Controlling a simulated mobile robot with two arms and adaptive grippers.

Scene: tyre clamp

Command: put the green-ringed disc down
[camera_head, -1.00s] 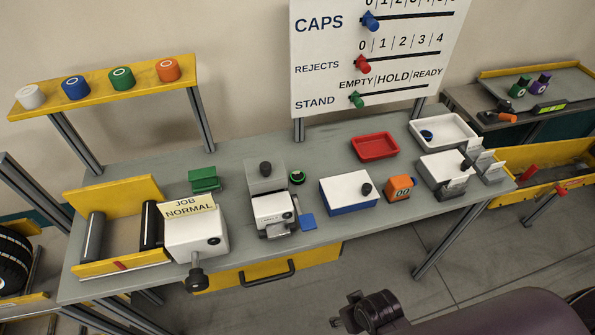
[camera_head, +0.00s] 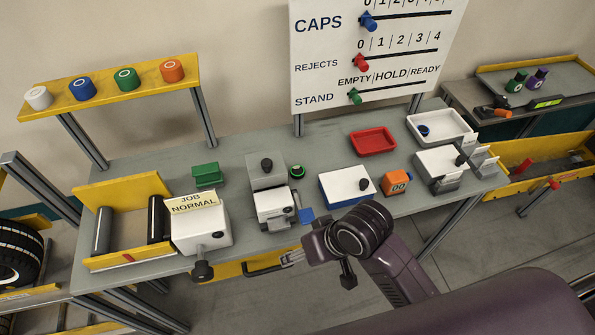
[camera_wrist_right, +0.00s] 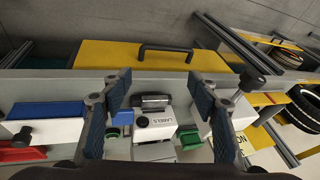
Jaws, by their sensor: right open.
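The green-ringed disc (camera_head: 297,171), small and dark, sits on the grey bench right of the grey block with a black knob. In the right wrist view a small green-and-black round thing (camera_wrist_right: 112,132), seemingly this disc, shows beside the left finger, partly covered. My right gripper (camera_head: 291,258) is at the bench's front edge, in front of the label machine (camera_head: 272,207). In the wrist view its blue-padded fingers (camera_wrist_right: 160,88) are spread wide with nothing between their tips. My left gripper is not in view.
A white-and-blue box (camera_head: 345,187), an orange counter (camera_head: 396,182) and a red tray (camera_head: 373,141) stand to the right. The white JOB NORMAL box (camera_head: 200,232) and a green block (camera_head: 207,175) are left. A yellow drawer (camera_head: 225,270) lies below the bench front.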

